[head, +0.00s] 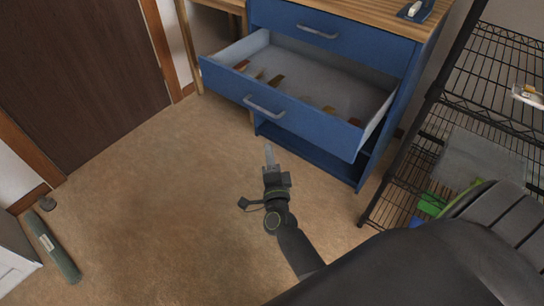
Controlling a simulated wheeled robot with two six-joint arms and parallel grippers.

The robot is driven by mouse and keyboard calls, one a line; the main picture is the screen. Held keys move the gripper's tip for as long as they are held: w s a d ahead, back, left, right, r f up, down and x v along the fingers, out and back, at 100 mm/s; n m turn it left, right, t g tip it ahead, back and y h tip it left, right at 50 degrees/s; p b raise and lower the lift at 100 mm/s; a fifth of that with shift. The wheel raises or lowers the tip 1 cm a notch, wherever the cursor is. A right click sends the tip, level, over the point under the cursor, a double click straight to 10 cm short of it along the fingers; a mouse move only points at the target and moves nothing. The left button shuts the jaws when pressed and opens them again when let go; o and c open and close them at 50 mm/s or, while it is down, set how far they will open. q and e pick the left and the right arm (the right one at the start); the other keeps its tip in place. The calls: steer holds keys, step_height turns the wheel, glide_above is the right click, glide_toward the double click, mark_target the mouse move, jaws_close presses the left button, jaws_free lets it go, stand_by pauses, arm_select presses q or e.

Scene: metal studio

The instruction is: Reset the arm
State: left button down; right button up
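My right gripper (269,157) is near the middle of the head view, at the end of my dark arm that comes up from the lower right. It points up the picture, toward the open drawer (283,119) of a blue cabinet, and shows apart from the drawer front. Its fingers show as one narrow light-grey piece, so I cannot tell whether they are shut or seen edge-on. I see nothing clearly held in it. My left gripper is out of view.
The open drawer holds several small brown objects. A black wire rack (430,130) stands at the right, with green and blue items low on it. A brown door (75,75) is at the left. A green tube (53,247) lies on the floor. The tan carpet (150,190) is clear at centre-left.

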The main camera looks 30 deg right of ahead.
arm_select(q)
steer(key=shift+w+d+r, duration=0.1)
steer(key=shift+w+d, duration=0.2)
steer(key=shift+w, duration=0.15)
arm_select(e)
steer(key=shift+w, duration=0.1)
